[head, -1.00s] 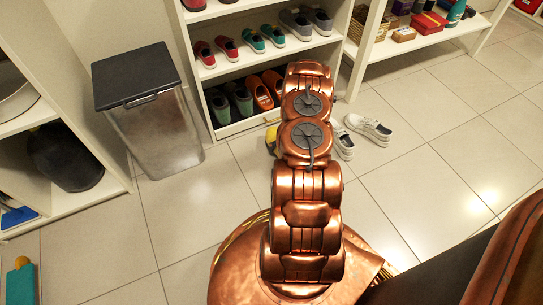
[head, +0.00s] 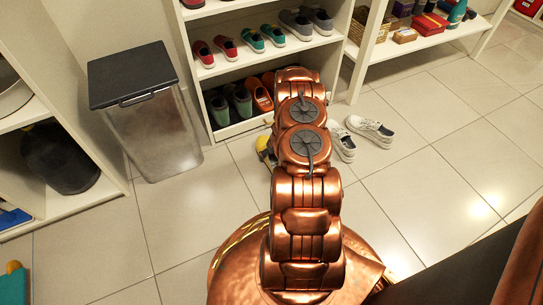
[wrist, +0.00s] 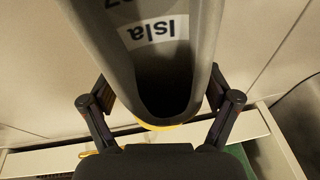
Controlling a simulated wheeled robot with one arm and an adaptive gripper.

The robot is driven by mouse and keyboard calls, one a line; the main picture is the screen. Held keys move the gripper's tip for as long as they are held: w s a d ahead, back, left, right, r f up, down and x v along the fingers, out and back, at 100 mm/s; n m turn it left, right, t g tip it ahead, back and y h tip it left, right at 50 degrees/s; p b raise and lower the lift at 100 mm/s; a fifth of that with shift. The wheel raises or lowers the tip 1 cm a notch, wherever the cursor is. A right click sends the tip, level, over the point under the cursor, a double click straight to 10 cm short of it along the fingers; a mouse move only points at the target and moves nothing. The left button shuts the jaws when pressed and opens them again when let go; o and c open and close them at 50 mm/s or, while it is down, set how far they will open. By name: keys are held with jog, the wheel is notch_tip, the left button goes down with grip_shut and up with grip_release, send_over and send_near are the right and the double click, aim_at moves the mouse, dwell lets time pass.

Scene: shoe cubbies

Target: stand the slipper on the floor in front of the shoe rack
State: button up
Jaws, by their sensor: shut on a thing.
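The slipper (wrist: 168,60) is grey with a dark opening, a yellow edge and a white label reading "Isla" that appears upside down in the wrist view. My gripper (wrist: 162,108) is shut on it, one finger on each side. In the head view the gripper is hidden behind my arm. A yellow and grey bit of the slipper (head: 265,148) shows left of my arm, over the floor before the rack. Whether it touches the floor is unclear. The white shoe rack (head: 250,124) holds red, teal, grey, green and orange shoes.
A pair of white shoes (head: 370,131) lies on the floor right of my arm. A grey bin with a dark lid (head: 140,100) stands left of the rack. A shelf with boxes (head: 430,40) is at the right. Tiled floor (head: 215,185) is clear between bin and arm.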

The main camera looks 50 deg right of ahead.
jog(key=shift+f, duration=0.15)
jog(key=o, duration=1.1)
jog(key=shift+r, duration=0.2)
